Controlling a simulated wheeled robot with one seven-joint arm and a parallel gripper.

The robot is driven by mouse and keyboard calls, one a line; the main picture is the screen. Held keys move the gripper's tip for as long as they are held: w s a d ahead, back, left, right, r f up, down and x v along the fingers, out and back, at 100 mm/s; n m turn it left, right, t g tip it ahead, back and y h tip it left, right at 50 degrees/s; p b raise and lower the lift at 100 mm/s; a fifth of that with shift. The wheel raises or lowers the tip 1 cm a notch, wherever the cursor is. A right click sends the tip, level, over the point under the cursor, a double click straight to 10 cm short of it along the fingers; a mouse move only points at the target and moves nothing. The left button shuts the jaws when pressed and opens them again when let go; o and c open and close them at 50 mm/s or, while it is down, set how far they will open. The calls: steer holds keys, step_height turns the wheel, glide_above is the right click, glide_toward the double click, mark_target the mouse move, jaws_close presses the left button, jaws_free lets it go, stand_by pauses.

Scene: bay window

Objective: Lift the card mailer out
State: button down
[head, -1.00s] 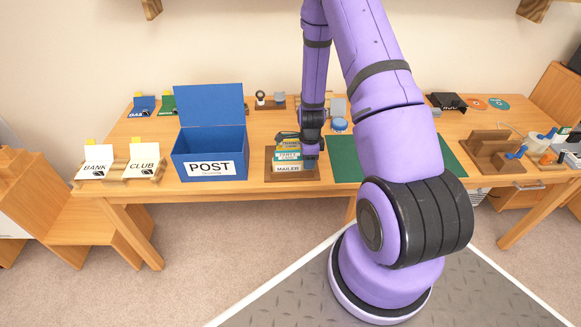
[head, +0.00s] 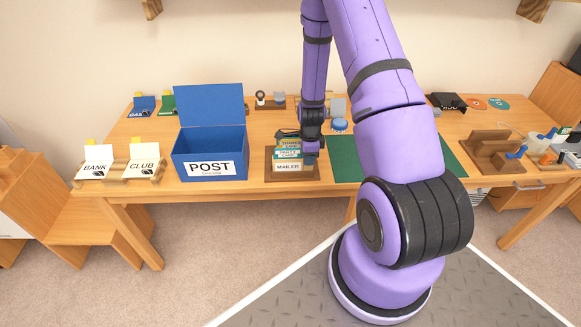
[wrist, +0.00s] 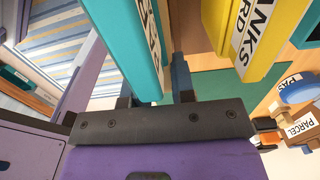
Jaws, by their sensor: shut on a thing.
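A brown wooden holder (head: 306,175) on the desk holds a short upright stack of mailers. The yellow one is apart from the fingers. The bottom of the teal one is hidden in the wrist view.
An open blue POST box (head: 208,145) stands left of the holder. BANK and CLUB cards stand on a wooden rack (head: 118,177) at far left. A bare green mat (head: 342,165) lies to the right. Wooden stands and small items (head: 497,150) occupy the right end.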

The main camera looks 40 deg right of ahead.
steer(key=shift+r, duration=0.3)
steer(key=shift+r, duration=1.7)
